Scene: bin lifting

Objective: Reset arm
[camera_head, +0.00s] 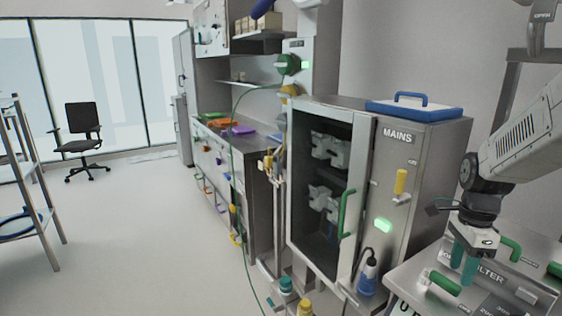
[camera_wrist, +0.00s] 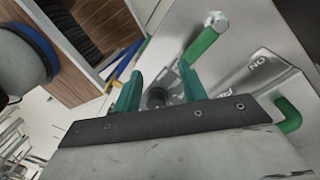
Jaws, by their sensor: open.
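My gripper (camera_head: 463,263) is at the right of the head view, with its two teal fingers pointing down and apart. It is open, and I see nothing between the fingers. It hangs just over or in front of a steel unit (camera_head: 541,299) with green handles and partly hidden lettering ending in "LTER". In the wrist view my gripper (camera_wrist: 157,92) shows both teal fingers spread, with a green handle (camera_wrist: 205,42) beyond them to the right. My arm reaches in from the right edge of the head view. No bin is clearly seen.
A steel cabinet marked "MAINS" (camera_head: 398,134) stands left of my gripper, its glazed door (camera_head: 350,215) bearing a green handle. A blue-rimmed tray (camera_head: 413,108) lies on top. A workbench (camera_head: 258,150), office chair (camera_head: 82,138) and shelf rack (camera_head: 40,215) stand farther left. The floor (camera_head: 140,240) between is clear.

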